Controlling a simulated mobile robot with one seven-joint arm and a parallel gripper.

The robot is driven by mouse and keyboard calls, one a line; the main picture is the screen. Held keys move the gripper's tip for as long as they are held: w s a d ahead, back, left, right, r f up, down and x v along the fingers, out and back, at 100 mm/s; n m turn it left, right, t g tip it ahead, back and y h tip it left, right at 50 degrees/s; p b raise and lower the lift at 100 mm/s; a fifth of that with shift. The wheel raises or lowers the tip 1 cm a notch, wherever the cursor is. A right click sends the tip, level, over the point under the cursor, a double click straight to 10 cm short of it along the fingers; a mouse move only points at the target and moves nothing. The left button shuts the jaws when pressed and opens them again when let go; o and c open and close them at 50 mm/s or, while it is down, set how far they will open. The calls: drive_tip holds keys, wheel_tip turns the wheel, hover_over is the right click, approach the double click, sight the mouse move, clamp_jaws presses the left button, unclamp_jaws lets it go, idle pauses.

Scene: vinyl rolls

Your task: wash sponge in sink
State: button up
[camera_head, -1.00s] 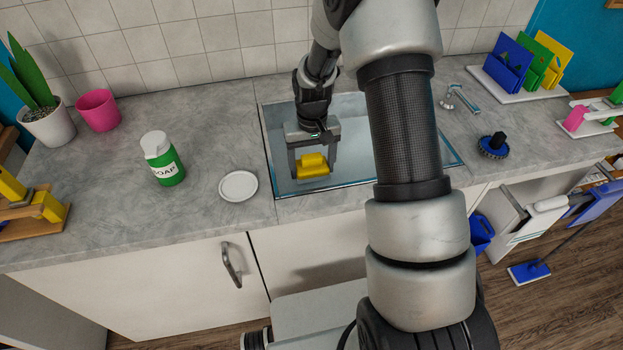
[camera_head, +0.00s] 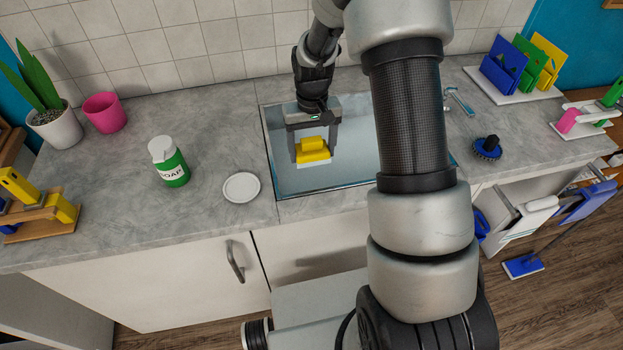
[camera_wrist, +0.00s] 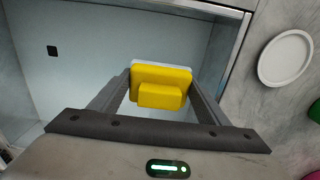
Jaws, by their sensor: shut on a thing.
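The sponge (camera_head: 313,150) is yellow with a raised block and a pale layer. My gripper (camera_head: 314,152) is shut on it, one finger on each side, and holds it over the front left part of the sink (camera_head: 281,180). In the wrist view the sponge (camera_wrist: 160,88) sits between the fingertips, with the sink (camera_wrist: 60,92) behind it. I cannot tell if the sponge touches the sink. My arm hides the sink's right part. The faucet (camera_head: 460,100) stands at the right, behind the sink.
Left of the sink are a white round dish (camera_head: 241,187), a green soap bottle (camera_head: 170,163), a pink pot (camera_head: 104,113) and a potted plant (camera_head: 55,125). A blue brush (camera_head: 487,147) lies to the right. The counter between the soap and the wall is clear.

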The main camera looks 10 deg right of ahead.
sight(313, 142)
drive_tip(key=shift+r+p, duration=1.5)
drive_tip(key=shift+r, duration=1.2)
